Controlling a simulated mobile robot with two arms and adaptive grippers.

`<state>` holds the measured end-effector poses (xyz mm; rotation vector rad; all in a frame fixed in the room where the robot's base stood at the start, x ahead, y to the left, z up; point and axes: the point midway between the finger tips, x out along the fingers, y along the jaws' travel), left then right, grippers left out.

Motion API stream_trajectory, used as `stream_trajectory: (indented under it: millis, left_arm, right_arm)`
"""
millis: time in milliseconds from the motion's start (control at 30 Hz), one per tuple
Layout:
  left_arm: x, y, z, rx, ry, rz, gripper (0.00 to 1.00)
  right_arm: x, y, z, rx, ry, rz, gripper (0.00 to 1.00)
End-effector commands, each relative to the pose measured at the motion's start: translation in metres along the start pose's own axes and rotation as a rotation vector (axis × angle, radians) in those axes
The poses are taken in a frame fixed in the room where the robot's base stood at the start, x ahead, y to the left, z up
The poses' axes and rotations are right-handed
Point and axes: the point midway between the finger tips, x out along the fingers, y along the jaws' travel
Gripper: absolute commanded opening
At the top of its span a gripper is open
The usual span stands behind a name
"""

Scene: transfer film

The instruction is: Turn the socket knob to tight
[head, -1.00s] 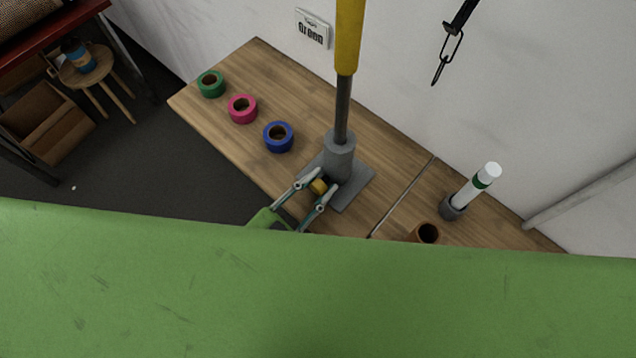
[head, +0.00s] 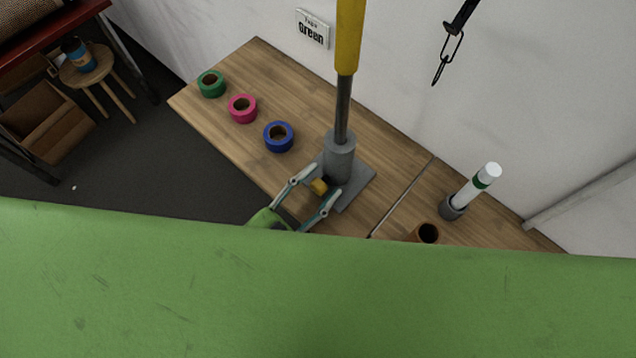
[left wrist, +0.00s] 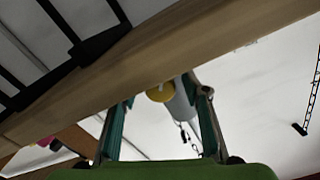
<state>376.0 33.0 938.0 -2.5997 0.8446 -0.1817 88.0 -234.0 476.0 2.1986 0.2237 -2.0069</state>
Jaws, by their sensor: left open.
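A grey socket (head: 340,160) stands upright on a flat grey plate on the wooden bench, with a pole in it, dark below and yellow above. Its yellow knob (head: 319,186) sticks out low on the near side and shows also in the left wrist view (left wrist: 160,92). My left gripper (head: 325,180) is open, one finger on each side of the knob, apparently clear of it. In the left wrist view its fingers (left wrist: 165,99) frame the knob and part of the socket. The knob's turn setting cannot be read. My right gripper is not in view.
Green (head: 211,84), pink (head: 243,109) and blue (head: 278,137) tape rolls lie on the bench (head: 200,112) at left. A white tube (head: 476,187) in a grey holder and a brown cup (head: 427,232) stand at right. A wall sign (head: 312,30) reads "Tape Green".

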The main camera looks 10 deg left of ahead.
Motion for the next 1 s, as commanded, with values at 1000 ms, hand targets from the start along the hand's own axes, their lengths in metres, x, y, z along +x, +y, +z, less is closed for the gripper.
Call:
stream_trajectory:
  millis: [1000]
  left_arm:
    - [-0.120,0.000,0.000,0.001,0.000,0.000,0.42]
  right_arm:
    - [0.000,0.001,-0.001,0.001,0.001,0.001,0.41]
